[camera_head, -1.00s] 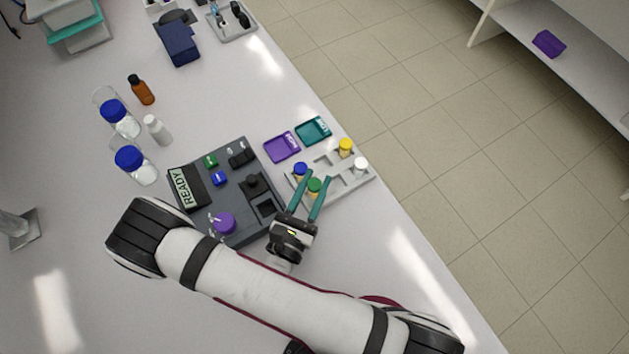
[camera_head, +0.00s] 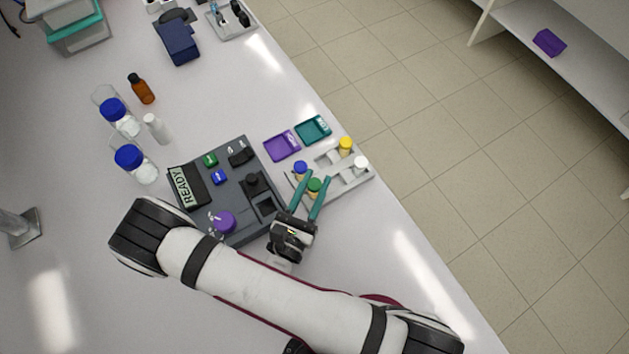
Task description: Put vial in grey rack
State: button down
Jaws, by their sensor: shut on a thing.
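The light grey rack (camera_head: 346,186) lies near the right edge of the table. My gripper (camera_head: 315,178) reaches over its near left part with teal fingers. It is shut on a green-capped vial (camera_head: 314,185), of which mainly the cap shows between the fingers. The vial is at the rack, but its lower end is hidden, so I cannot tell if it is seated. A blue-capped vial (camera_head: 300,167) stands just beside the left finger. A yellow-capped vial (camera_head: 345,146) and a white-capped vial (camera_head: 361,162) stand at the rack's far side.
A dark device (camera_head: 240,160) with a READY display and a purple knob (camera_head: 223,222) is left of my gripper. Purple (camera_head: 282,146) and teal (camera_head: 313,129) trays lie behind the rack. Blue-capped bottles (camera_head: 129,158) stand farther left. The table edge is close on the right.

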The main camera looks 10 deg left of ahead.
jog(key=shift+f, duration=0.45)
dwell(0.5)
jog(key=shift+c, duration=2.4)
grip_release()
jog(key=shift+o, duration=0.5)
jog(key=shift+r, duration=3)
